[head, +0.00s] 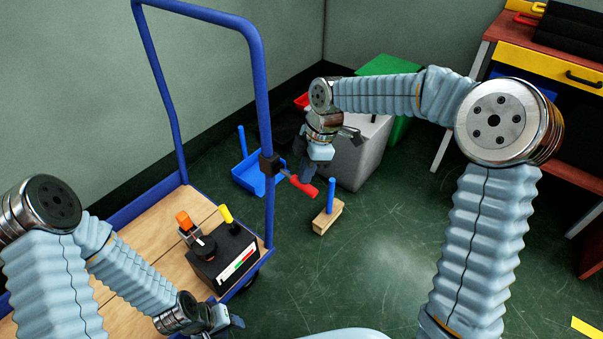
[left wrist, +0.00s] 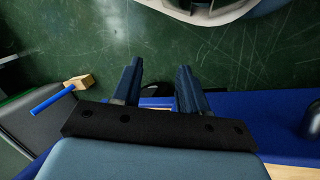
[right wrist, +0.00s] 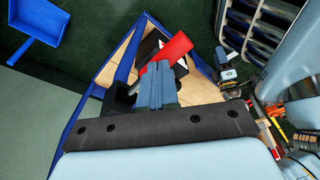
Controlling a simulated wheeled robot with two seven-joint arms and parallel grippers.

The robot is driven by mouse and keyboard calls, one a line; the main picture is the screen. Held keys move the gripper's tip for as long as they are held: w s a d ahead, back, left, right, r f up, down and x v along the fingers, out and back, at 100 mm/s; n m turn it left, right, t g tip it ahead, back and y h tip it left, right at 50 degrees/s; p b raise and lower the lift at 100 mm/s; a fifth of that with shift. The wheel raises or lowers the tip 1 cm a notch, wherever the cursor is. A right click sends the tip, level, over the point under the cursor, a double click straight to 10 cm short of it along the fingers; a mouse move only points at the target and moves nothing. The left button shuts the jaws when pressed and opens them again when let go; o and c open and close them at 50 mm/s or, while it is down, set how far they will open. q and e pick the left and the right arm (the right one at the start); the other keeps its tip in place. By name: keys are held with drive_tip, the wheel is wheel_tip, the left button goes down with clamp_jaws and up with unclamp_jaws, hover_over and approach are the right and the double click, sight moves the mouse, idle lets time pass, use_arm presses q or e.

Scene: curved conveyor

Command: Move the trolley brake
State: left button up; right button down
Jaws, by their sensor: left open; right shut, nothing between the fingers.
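The trolley is a blue tubular frame (head: 262,85) with a wooden deck (head: 150,245), at the left of the head view. A brake lever with a red grip (head: 303,187) sticks out from a black clamp on the near upright post. The red grip also shows in the right wrist view (right wrist: 172,50). My right gripper (head: 304,172) is shut and empty, close beside the lever; I cannot tell whether they touch. In the right wrist view its closed fingers (right wrist: 160,70) lie just below the red grip. My left gripper (head: 236,322) is open and empty, low by the trolley's near edge.
A black box (head: 222,262) with orange and yellow handles sits on the deck. A blue dustpan (head: 252,178), a wooden brush with a blue handle (head: 327,218) and a grey bin (head: 362,155) stand beyond. A workbench (head: 545,62) is at right. Floor at centre right is clear.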

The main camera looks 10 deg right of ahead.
drive_tip(key=shift+r, duration=0.1)
drive_tip(key=d, duration=0.1)
drive_tip(key=d+r+p, duration=0.1)
drive_tip(key=d, duration=0.1)
idle(0.4)
drive_tip(key=p+v, duration=0.1)
drive_tip(key=v, duration=1.2)
drive_tip(key=shift+r+p, duration=0.35)
drive_tip(key=shift+d, duration=0.15)
